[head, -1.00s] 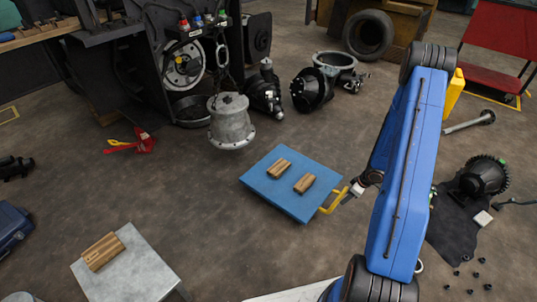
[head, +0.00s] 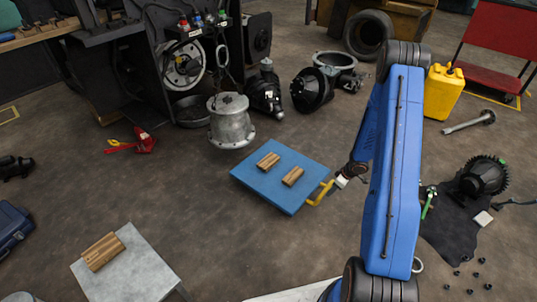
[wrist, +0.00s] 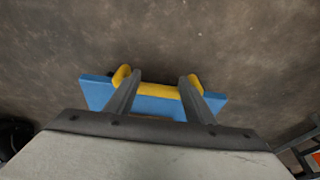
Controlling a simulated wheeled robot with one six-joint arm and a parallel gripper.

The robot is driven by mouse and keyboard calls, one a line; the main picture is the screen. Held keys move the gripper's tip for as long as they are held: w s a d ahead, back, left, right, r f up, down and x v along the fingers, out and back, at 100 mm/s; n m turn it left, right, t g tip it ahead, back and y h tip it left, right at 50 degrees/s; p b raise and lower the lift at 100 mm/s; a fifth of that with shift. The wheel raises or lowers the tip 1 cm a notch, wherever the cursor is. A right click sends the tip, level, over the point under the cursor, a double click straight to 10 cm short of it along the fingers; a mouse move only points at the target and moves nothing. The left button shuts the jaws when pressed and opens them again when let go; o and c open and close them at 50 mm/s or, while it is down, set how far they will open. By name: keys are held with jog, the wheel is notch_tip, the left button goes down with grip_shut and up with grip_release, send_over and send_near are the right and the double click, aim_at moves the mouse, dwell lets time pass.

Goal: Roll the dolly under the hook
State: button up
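The dolly is a low blue platform (head: 262,186) with a yellow handle (head: 318,194) at its right side. Two wooden blocks (head: 268,161) lie on it. My gripper (head: 336,184) is at the handle; in the wrist view its two fingers (wrist: 160,80) stand apart, lying across the yellow bar (wrist: 160,90). The bar shows between them and its ends show outside them. Contact is hard to tell. A chain with a hook (head: 221,55) hangs at the dark machine, above a grey metal housing (head: 231,121) to the dolly's upper left. Whether the hook holds the housing is unclear.
Black machine parts (head: 313,90) stand behind the dolly. A grey table (head: 135,270) with a wooden block is at the lower left. A red tool (head: 145,142) lies at left, a yellow canister (head: 443,92) at right. Floor between dolly and table is clear.

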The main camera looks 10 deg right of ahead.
jog(key=shift+w+a, duration=4.05)
jog(key=shift+w, duration=1)
jog(key=shift+w+a, duration=4.1)
jog(key=shift+w, duration=1)
jog(key=shift+w+a, duration=4.05)
jog(key=shift+w, duration=1)
jog(key=shift+s+d, duration=2.65)
jog(key=shift+s, duration=0.6)
notch_tip(320, 180, up, 10)
jog(key=shift+f, duration=0.25)
